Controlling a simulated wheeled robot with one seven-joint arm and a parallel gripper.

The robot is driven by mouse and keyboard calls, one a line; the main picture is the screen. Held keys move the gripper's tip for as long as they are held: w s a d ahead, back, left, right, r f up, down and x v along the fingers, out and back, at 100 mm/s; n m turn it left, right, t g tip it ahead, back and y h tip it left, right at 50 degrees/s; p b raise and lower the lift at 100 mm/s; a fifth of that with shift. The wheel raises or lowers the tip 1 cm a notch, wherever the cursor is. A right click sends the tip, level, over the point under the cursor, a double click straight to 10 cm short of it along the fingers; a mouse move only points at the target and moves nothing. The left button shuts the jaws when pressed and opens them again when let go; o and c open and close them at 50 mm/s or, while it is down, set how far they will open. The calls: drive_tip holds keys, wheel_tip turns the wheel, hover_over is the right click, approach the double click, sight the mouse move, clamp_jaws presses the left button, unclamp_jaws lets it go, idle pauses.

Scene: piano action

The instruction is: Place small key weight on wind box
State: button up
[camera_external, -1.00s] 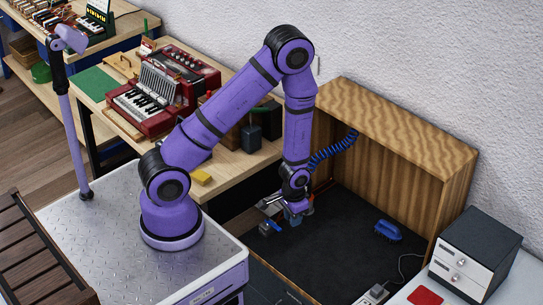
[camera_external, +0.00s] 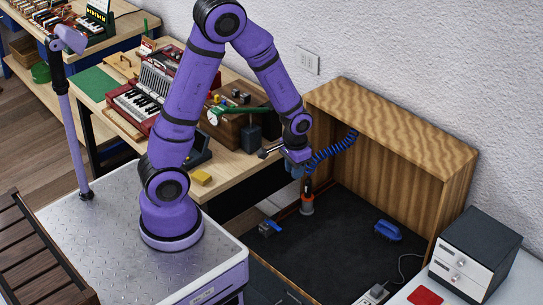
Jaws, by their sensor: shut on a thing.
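My gripper (camera_external: 294,168) is raised at the left end of the big open wooden cabinet, to the right of the workbench edge. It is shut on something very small. The arm and the low resolution hide the held thing, so I cannot make out the small key weight itself. A brown wooden box (camera_external: 222,134) with a gauge, a green tube and small pieces on top stands on the workbench, left of my gripper. It looks like the wind box. My gripper is apart from it.
A dark block (camera_external: 251,138) stands on the workbench (camera_external: 232,178) between the box and my gripper. A red accordion (camera_external: 133,104) is farther left. An orange-and-grey tool (camera_external: 307,200) stands below my gripper. A blue brush (camera_external: 388,230) lies on the dark floor of the wooden cabinet (camera_external: 395,125).

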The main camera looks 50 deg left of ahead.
drive_tip(key=w+a+n, duration=0.1)
drive_tip(key=w+a, duration=0.6)
drive_tip(key=a, duration=0.6)
drive_tip(key=w+a, duration=0.7)
drive_tip(key=a, duration=0.5)
drive_tip(key=s+a+n, duration=0.1)
drive_tip(key=s+a, duration=0.1)
drive_tip(key=a, duration=1.4)
drive_tip(key=s+a, duration=0.3)
drive_tip(key=a, duration=1.3)
hover_over(220, 93)
wheel_tip(220, 93, down, 7)
drive_tip(key=shift+s+r, duration=0.1)
drive_tip(key=shift+s, duration=0.05)
drive_tip(key=shift+f, duration=1.7)
